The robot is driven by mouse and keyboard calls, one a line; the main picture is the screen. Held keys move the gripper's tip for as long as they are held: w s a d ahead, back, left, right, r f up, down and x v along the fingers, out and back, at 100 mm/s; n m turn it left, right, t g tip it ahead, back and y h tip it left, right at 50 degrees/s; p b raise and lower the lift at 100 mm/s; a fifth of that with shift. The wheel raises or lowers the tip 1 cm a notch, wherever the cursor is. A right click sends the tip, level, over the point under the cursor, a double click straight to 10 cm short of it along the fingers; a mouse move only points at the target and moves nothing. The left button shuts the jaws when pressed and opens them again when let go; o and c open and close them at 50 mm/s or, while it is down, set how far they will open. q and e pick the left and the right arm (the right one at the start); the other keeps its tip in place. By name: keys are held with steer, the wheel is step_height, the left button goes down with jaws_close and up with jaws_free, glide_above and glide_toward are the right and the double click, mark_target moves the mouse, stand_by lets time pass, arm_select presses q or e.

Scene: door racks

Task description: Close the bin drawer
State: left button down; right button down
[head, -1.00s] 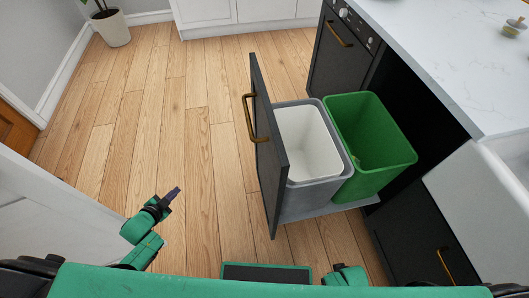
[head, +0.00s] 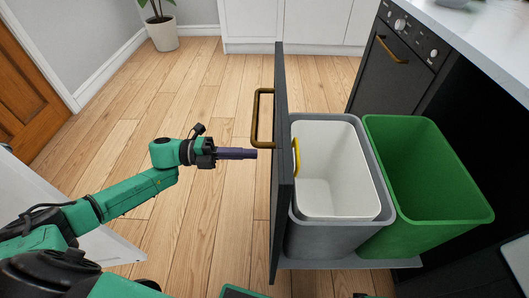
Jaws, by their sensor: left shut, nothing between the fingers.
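The bin drawer is pulled out of the dark cabinet. Its dark front panel (head: 282,215) stands upright, seen nearly edge-on, with a brass handle (head: 257,118) on its left face. Behind the panel sit a grey bin (head: 325,240) with a white inner bucket (head: 335,165) and a green bin (head: 430,180). My left gripper (head: 252,154) is shut and empty, pointing right. Its tips are close to the panel's outer face, just below the handle; I cannot tell whether they touch. My right gripper is not in view.
A dark appliance (head: 390,65) with a knob and a brass handle is behind the drawer, under the white countertop (head: 480,35). A yellow object (head: 295,155) shows at the white bucket's left side. A potted plant (head: 162,33) stands at the back left. The wooden floor left of the drawer is clear.

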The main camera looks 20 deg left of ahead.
arm_select(q)
steer(key=shift+x, duration=2.15)
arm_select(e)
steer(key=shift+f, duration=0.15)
arm_select(q)
steer(key=shift+d, duration=0.15)
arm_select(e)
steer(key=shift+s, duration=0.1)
